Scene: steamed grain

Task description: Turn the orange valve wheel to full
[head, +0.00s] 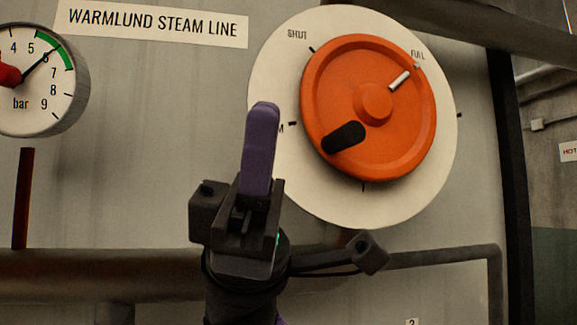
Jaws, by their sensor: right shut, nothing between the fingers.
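The orange valve wheel (330,90) is mounted on a round white dial plate (300,195) in the head view. Its white pointer mark (400,79) points up and right, in line with the FULL label (417,55). A black handle (344,137) sticks out at the wheel's lower left. My right gripper (262,115) is shut and empty, its purple fingers pointing up. In the picture it overlaps the dial plate's left edge, left of the wheel and its handle, and appears apart from them. My left gripper is not in view.
A pressure gauge (30,110) at the left has its needle near 6, by a green band. A sign (150,22) reads WARMLUND STEAM LINE. Pipes (440,256) run below the dial, and a dark beam (470,25) crosses above right.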

